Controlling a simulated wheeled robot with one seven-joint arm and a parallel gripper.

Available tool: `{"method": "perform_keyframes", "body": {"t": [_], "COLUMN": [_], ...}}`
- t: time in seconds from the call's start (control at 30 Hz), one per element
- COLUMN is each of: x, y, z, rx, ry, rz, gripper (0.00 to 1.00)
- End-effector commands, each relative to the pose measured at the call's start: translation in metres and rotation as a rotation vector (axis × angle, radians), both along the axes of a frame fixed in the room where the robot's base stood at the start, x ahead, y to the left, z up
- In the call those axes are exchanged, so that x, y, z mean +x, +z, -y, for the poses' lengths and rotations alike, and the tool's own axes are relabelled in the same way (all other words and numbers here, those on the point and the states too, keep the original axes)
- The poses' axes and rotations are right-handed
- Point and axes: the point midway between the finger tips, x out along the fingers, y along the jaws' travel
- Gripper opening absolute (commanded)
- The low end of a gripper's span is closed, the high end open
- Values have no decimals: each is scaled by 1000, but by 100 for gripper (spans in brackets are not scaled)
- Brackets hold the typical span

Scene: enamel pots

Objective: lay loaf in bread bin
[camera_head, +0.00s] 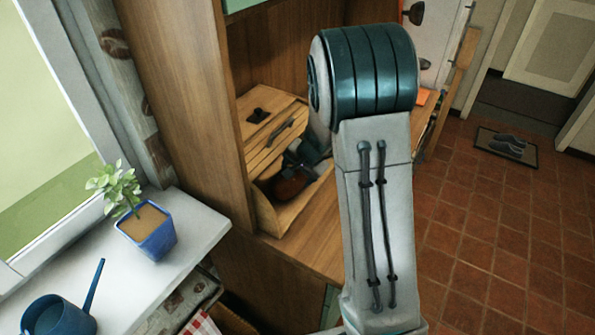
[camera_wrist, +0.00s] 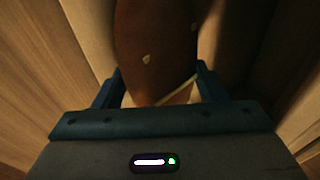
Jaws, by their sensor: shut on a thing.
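The wooden bread bin (camera_head: 270,138) stands in the cabinet niche, its slatted lid with a dark handle raised and its front open. The brown loaf (camera_head: 287,188) is within the bin's opening, low between its side walls; I cannot tell whether it touches the floor of the bin. My gripper (camera_wrist: 158,84) is shut on the loaf, which also shows in the wrist view (camera_wrist: 160,45) between the two blue fingers. In the head view my arm hides part of the bin's right side.
The wooden counter (camera_head: 315,235) in front of the bin has free room. A cabinet side panel (camera_head: 190,90) rises close to the left of the bin. A potted plant (camera_head: 150,235) and a blue watering can (camera_head: 60,318) stand on the white sill.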

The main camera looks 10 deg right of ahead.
Motion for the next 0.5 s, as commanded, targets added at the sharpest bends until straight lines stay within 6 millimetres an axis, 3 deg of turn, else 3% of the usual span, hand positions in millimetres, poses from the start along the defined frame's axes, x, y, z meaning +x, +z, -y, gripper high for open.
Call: {"method": "perform_keyframes", "body": {"t": [0.3, 0.33, 0.37, 0.5], "x": [0, 0, 0, 0], "y": [-3, -3, -2, -2], "z": [0, 0, 0, 0], "rx": [0, 0, 0, 0], "ry": [-1, -1, -1, -1], "rz": [1, 0, 0, 0], "gripper": [32, 69, 75, 75]}}
